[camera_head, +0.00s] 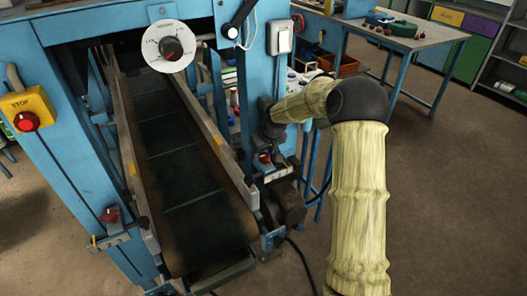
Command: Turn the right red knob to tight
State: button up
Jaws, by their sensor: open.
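The right red knob (264,157) sits on a bracket at the right side of the conveyor. A dark mount and my gripper are close around it. My arm, in a pale yellow sleeve, reaches in from the lower right and bends left. My gripper (266,143) is small and dark at the arm's end, open, just above the right knob. Whether its fingers touch or straddle the knob cannot be told. Any tight marking by this knob is too small to read. The left red knob (110,214) sits on a similar bracket across the conveyor.
The dark conveyor belt (185,150) runs between metal side rails in a blue frame (70,165). A yellow stop box (27,112) hangs at left. A workbench (425,42) stands behind; floor at right is clear.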

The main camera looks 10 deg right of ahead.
jog(key=c, duration=0.9)
